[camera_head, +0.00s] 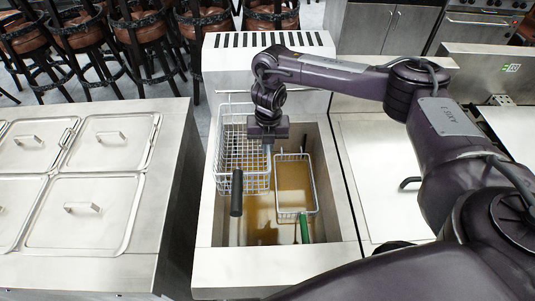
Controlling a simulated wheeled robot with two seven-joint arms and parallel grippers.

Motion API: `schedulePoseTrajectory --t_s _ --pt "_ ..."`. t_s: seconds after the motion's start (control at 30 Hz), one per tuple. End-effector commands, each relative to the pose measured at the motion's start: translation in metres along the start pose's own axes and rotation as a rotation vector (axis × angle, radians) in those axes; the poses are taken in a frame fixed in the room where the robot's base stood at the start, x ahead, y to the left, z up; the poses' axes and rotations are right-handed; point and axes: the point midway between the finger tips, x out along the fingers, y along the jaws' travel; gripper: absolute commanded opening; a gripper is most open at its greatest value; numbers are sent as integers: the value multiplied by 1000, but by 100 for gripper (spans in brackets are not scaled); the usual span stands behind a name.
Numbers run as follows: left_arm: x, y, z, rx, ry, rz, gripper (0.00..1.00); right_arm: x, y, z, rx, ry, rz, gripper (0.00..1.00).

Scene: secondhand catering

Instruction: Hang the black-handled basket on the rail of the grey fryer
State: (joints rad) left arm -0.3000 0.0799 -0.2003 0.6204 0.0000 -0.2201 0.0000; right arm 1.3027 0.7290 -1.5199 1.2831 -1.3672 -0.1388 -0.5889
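The grey fryer (208,215) stands in the middle, with brown oil in its open vat. The black-handled basket (238,145), of silver wire, is at the vat's back left, and its black handle (237,192) points toward me. A thin rail (222,96) shows behind it at the fryer's back; I cannot tell whether the basket is hooked on it. My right gripper (267,152) points down at the basket's right edge. Its fingers are small and partly hidden, so I cannot tell whether they grip the wire. My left gripper is not in view.
A smaller basket (293,183) with a green handle (305,228) sits right of it in the vat. A counter with lidded steel pans (85,210) stands left. A flat steel top (375,170) lies right, under my arm. Bar stools (145,35) stand behind.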

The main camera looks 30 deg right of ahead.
Motion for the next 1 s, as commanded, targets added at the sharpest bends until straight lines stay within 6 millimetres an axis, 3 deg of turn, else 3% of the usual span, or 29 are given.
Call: schedulePoseTrajectory --t_s 1.0 --pt "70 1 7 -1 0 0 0 2 1 77 1 -3 3 0"
